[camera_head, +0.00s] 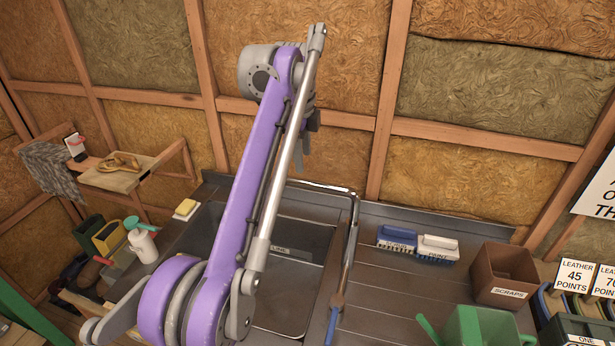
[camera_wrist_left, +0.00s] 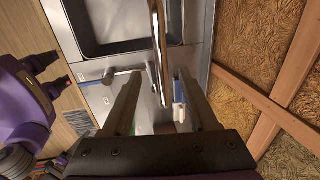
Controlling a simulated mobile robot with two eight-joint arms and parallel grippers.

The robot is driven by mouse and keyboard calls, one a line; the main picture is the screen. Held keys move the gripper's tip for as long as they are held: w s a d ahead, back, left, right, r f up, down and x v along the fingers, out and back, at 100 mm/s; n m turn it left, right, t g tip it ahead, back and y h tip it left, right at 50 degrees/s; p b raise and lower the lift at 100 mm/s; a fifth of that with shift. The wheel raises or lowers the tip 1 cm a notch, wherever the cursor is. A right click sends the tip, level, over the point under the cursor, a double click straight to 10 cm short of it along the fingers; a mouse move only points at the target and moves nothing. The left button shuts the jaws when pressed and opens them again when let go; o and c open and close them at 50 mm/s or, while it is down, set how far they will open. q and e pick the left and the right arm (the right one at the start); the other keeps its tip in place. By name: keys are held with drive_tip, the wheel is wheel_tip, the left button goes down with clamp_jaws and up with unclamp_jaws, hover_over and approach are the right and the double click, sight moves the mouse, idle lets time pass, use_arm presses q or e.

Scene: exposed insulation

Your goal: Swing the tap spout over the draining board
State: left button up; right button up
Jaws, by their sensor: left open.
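My left gripper (camera_head: 304,140) is open, high near the back wall in the head view, partly hidden by my purple arm. My right gripper (camera_wrist_left: 56,76) shows at the left of the wrist view, its dark fingers apart and empty.
On the draining board are two brushes, one blue (camera_head: 396,238) and one white (camera_head: 438,247), a brown scraps box (camera_head: 503,288) and a green watering can (camera_head: 480,328). A blue handle (camera_head: 333,326) lies near the spout's lower end. A yellow sponge (camera_head: 186,208) sits left of the sink.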

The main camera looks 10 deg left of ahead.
sight(306, 181)
use_arm(q)
drive_tip(key=f, duration=0.2)
drive_tip(key=f+b, duration=0.1)
drive_tip(key=f, duration=0.1)
drive_tip(key=w+f, duration=0.1)
drive_tip(key=f, duration=0.1)
drive_tip(key=shift+w+d+f+b, duration=0.1)
drive_tip(key=shift+f+b, duration=0.2)
drive_tip(key=shift+f, duration=0.1)
drive_tip(key=shift+w+f, duration=0.25)
drive_tip(key=shift+f, duration=0.45)
use_arm(e)
drive_tip(key=shift+s+f, duration=0.4)
drive_tip(key=shift+f, duration=0.45)
drive_tip(key=shift+s+f, duration=0.35)
drive_tip(key=shift+f, duration=0.5)
use_arm(q)
clamp_jaws()
